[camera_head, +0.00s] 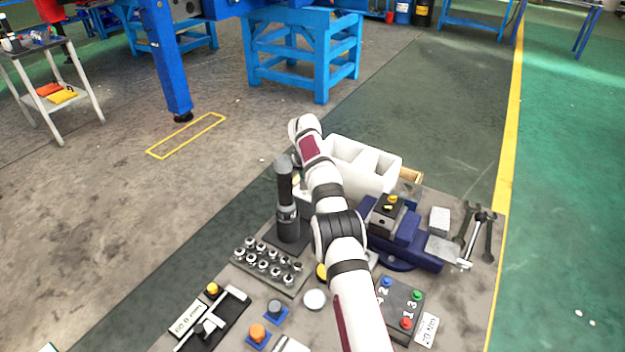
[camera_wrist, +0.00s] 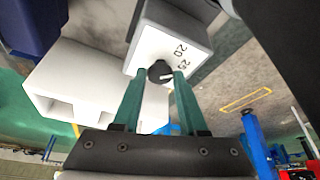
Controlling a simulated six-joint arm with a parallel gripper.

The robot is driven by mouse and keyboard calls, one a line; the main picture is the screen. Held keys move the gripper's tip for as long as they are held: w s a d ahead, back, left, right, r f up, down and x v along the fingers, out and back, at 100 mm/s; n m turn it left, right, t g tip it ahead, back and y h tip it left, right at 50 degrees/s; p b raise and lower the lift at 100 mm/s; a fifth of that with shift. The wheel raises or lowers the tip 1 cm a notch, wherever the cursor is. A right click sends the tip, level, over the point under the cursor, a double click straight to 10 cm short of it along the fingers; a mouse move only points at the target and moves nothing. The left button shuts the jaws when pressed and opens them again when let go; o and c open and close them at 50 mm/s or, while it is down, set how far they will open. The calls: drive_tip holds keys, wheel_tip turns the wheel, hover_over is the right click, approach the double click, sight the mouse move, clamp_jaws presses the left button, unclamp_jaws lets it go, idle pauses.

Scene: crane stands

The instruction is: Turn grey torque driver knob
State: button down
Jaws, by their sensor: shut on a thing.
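A small dark grey round knob (camera_wrist: 160,72) with a white mark sits on the face of a white block (camera_wrist: 160,42) in the wrist view. The numbers 20 and 25 are printed on that face beside the knob. My gripper (camera_wrist: 157,76) has its two green fingers on either side of the knob and is shut on it. The white mark on the knob points to the right. In the head view my arm covers the gripper and the knob. A tall dark grey cylinder (camera_head: 286,205) stands upright left of my arm.
A white bin (camera_head: 372,165) with compartments stands behind my arm. A blue vise (camera_head: 415,240) is right of it. A block of several sockets (camera_head: 268,265) lies at the left. A button box (camera_head: 401,306) is at front right, and wrenches (camera_head: 478,235) lie at the far right.

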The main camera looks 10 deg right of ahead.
drive_tip(key=shift+c, duration=2.2)
unclamp_jaws()
drive_tip(key=v, duration=1.5)
drive_tip(key=shift+r, duration=0.4)
